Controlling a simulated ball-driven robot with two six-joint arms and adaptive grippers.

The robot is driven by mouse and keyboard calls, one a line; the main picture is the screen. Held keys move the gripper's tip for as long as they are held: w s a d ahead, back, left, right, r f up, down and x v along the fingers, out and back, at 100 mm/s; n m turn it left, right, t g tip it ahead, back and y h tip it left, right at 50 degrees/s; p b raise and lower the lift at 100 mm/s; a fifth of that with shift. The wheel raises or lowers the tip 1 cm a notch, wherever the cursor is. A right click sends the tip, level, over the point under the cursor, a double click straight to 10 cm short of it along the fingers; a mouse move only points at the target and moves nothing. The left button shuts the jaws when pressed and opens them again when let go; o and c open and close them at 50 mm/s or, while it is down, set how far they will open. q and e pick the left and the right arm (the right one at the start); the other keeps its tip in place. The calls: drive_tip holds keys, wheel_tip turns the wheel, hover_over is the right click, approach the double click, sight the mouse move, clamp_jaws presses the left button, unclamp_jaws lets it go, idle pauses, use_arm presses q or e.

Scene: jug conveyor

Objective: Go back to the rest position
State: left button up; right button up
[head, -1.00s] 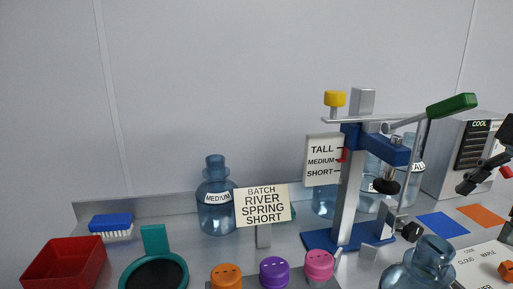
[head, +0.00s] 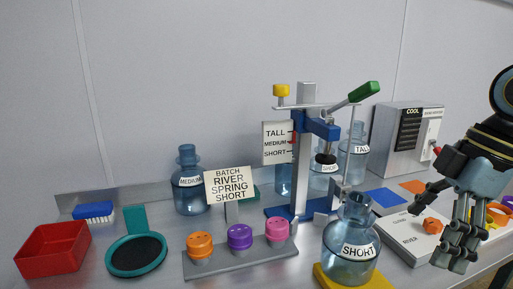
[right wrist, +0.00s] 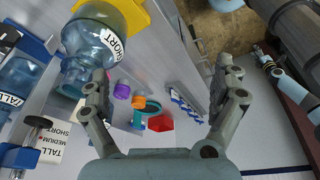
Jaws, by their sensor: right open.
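My right gripper (head: 437,235) is at the right of the head view, open and empty, above the white board at the table's right end. In the right wrist view its two fingers (right wrist: 160,80) stand apart with nothing between them. A clear blue jug labelled SHORT (head: 345,262) stands upright on a yellow pad (head: 375,284), left of the gripper and apart from it. The same jug (right wrist: 90,52) shows at the upper left of the right wrist view. My left gripper is not in view.
A blue press with a green handle (head: 362,92) stands mid-table, with jugs behind it. A MEDIUM jug (head: 188,195), batch sign (head: 230,185), red bin (head: 50,252), and a rack (head: 245,258) of orange, purple and pink caps are to the left. A COOL box (head: 398,150) stands behind right.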

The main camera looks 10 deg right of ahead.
drive_tip(key=s+a+f+m+t+h, duration=0.2)
drive_tip(key=s+a+f+m+h, duration=0.35)
drive_tip(key=s+f+m, duration=0.75)
drive_tip(key=s+d+f+g+y+b, duration=0.15)
drive_tip(key=f+b, duration=0.35)
drive_tip(key=f, duration=1.3)
drive_tip(key=s+f+b, duration=0.2)
drive_tip(key=f+b, duration=0.4)
drive_tip(key=f, duration=1.3)
use_arm(q)
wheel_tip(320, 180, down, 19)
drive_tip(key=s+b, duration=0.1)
drive_tip(key=b, duration=0.6)
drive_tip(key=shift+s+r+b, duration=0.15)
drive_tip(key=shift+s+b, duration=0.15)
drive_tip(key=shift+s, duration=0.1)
use_arm(e)
drive_tip(key=s+f+g, duration=0.1)
drive_tip(key=s+f, duration=1.7)
drive_tip(key=f, duration=0.4)
drive_tip(key=shift+d+f, duration=0.25)
drive_tip(key=shift+d, duration=0.1)
